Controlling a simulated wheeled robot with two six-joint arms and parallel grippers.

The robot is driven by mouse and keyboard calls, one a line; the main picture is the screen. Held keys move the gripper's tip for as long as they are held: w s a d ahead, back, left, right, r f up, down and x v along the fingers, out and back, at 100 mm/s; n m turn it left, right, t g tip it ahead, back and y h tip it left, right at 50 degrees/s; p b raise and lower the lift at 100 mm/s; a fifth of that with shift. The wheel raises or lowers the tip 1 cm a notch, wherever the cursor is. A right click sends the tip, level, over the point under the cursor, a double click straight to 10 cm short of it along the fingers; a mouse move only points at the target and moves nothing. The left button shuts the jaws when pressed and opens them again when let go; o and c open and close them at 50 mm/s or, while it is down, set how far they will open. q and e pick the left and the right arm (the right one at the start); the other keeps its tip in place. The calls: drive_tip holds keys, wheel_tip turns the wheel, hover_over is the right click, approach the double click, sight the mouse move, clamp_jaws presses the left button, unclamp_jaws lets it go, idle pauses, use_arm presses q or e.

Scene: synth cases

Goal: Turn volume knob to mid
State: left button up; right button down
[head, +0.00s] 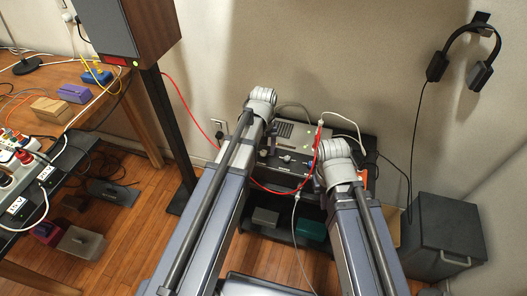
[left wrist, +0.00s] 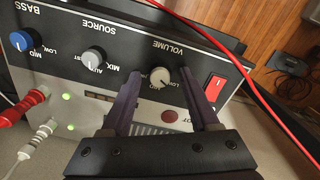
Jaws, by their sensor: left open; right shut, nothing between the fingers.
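The volume knob (left wrist: 160,76) is a grey round knob on the dark front panel of the amplifier (left wrist: 224,62), under the upside-down word VOLUME in the left wrist view. I cannot read its pointer surely. My left gripper (left wrist: 160,71) is open, with one finger on each side of the knob; whether they touch it I cannot tell. In the head view the amplifier (head: 290,133) stands on a dark stand by the wall, partly behind my arms. My right gripper is hidden behind its own wrist in the head view.
A grey source knob (left wrist: 93,60), a blue bass knob (left wrist: 21,40) and a red switch (left wrist: 215,88) share the panel. A red cable (left wrist: 250,80) crosses in front of it. A speaker (head: 115,30) stands left and a dark bin (head: 445,235) right.

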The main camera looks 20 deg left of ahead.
use_arm(q)
drive_tip(key=shift+c, duration=0.3)
clamp_jaws()
drive_tip(key=shift+m, duration=0.4)
drive_tip(key=m, duration=1)
drive_tip(key=shift+m, duration=0.7)
drive_tip(key=shift+o, duration=0.3)
unclamp_jaws()
